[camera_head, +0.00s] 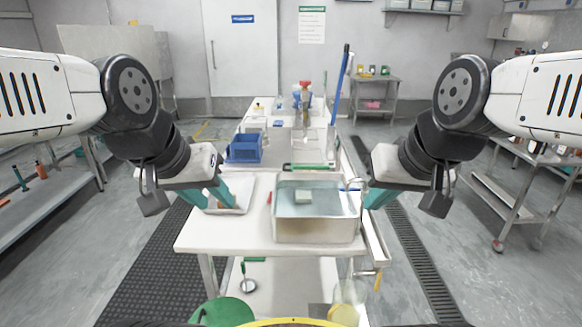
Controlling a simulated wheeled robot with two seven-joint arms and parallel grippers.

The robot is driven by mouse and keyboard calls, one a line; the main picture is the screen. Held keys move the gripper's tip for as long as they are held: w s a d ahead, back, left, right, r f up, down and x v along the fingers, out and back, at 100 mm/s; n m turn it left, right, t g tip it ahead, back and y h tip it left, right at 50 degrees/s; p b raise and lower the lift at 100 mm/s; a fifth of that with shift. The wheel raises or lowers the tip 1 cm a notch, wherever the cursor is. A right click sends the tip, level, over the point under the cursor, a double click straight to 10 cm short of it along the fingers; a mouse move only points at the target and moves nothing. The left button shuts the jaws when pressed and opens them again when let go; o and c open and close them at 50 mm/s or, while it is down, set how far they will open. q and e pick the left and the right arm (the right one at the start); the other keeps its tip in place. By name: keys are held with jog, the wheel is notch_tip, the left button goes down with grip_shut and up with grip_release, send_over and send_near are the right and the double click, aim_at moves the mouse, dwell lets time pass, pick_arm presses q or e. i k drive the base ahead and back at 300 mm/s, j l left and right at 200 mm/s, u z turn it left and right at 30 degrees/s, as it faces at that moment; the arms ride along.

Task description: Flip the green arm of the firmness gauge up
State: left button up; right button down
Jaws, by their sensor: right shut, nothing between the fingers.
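A green bar (308,166) lies level across the table just behind the metal basin. Another green-topped item with a thin stem and round base (248,286) is low down below the table's front edge. I cannot tell for certain which one is the firmness gauge. My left gripper (213,197) has its teal fingers apart over a white tray, left of the basin; a small brownish item shows by the fingertips, and I see no grip on it. My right gripper (376,198) is shut and empty beside the basin's right side. Both grippers are apart from the green items.
A blue bin (244,147) stands further back. A tall blue-handled tool (341,75) rises at the table's right side.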

aim_at(323, 167)
jog(key=k+j, duration=0.1)
jog(key=j, duration=0.4)
jog(key=k+j, duration=0.1)
jog(key=j, duration=0.4)
jog(key=k+j, duration=0.1)
jog(key=j, duration=0.9)
jog(key=k+j, duration=0.15)
jog(key=j, duration=0.35)
jog(key=i+j, duration=0.15)
jog(key=j, duration=0.2)
jog(key=i+j+z, duration=0.1)
jog(key=i+j, duration=0.25)
jog(key=j, duration=0.3)
jog(key=i+j, duration=0.1)
jog(key=i, duration=1.05)
jog(key=l+z, duration=0.05)
